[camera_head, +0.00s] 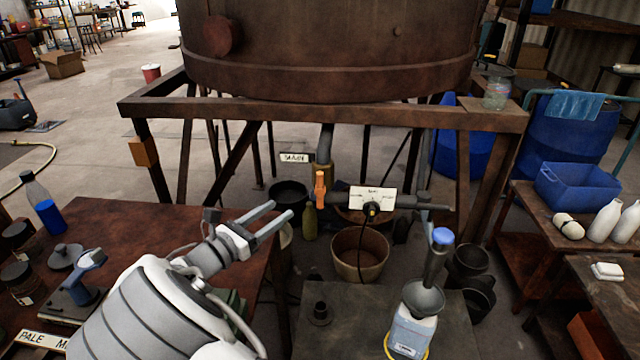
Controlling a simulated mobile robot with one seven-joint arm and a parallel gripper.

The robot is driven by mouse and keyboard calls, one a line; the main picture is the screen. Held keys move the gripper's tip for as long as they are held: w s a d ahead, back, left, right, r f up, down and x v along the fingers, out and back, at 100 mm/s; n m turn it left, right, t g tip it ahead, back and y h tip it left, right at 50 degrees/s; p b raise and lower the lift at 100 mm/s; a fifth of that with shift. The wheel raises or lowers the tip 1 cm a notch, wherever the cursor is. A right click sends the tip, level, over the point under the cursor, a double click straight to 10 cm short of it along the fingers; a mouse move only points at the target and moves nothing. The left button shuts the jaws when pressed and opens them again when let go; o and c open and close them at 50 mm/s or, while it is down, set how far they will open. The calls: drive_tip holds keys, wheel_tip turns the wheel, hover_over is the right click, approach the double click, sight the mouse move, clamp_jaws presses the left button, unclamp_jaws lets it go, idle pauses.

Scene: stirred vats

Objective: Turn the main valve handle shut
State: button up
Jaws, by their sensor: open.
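The main valve has an orange handle (320,188) that stands upright on the pipe under the big rusty vat (330,85). A small label (294,158) that seems to read MAIN hangs just to its upper left. My gripper (282,220) is to the lower left of the handle in the picture, its two fingers apart and pointing up and right. Nothing is between the fingers. They appear clear of the handle, but the gap in depth is hard to tell.
A horizontal pipe (420,202) runs right from the valve, with a white sign (372,199) and a black cable. A bucket (360,254) stands below. A brown table (150,225) is at left. A funnel (424,298) sits in a bottle on the dark front table (340,335).

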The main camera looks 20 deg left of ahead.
sight(318, 184)
drive_tip(key=b+x, duration=0.1)
drive_tip(key=x, duration=1.4)
drive_tip(key=shift+w+d, duration=0.2)
drive_tip(key=shift+w, duration=0.1)
clamp_jaws()
